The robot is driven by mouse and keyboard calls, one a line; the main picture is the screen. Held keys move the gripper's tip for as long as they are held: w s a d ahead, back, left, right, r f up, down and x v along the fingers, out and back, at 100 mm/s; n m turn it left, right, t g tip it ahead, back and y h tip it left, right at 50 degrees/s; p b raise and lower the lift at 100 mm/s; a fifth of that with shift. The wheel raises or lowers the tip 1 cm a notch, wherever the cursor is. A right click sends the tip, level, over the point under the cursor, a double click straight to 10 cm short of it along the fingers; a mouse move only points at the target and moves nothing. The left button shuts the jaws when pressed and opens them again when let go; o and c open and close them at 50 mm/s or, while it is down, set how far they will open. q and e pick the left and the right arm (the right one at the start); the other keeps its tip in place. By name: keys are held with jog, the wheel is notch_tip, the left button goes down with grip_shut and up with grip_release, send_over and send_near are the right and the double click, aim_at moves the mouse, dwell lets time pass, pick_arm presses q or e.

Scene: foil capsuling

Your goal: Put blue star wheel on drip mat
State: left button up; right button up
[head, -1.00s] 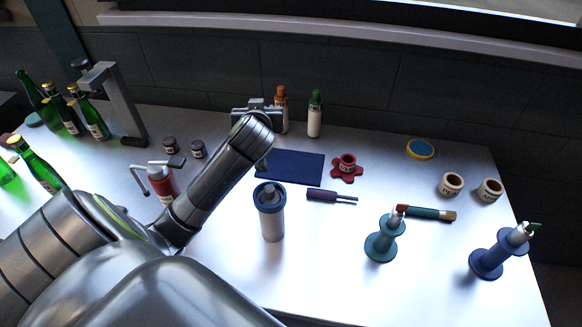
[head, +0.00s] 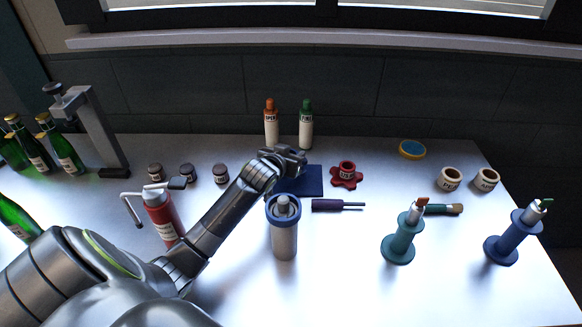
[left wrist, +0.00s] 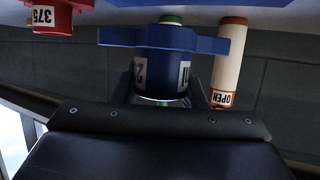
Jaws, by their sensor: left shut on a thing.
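The blue star wheel (left wrist: 190,42) fills the middle of the left wrist view, which shows it upside down, with a white label on its hub. My left gripper (head: 287,158) is shut on its hub; the jaws stand on both sides of the hub in the left wrist view (left wrist: 160,92). In the head view the wheel is hidden by the gripper. The drip mat (head: 311,183) is a dark blue rectangle flat on the table. The gripper is over its back left part and covers some of it. I cannot tell whether the wheel touches the mat. My right gripper is not in view.
A red star wheel (head: 345,178) lies just right of the mat. Two bottles (head: 271,126) (head: 306,128) stand behind it. A purple-handled tool (head: 335,205) and a grey canister (head: 284,235) are in front. Small dark jars (head: 220,174) stand to the left.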

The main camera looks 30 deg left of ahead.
pick_arm(q)
jog(key=shift+a+f, duration=0.15)
jog(key=shift+f, duration=0.3)
notch_tip(320, 180, down, 2)
jog(key=shift+s+f, duration=0.15)
jog(key=shift+f, duration=0.5)
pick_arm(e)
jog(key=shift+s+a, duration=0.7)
pick_arm(q)
jog(key=o, duration=1)
jog(key=shift+o, duration=0.2)
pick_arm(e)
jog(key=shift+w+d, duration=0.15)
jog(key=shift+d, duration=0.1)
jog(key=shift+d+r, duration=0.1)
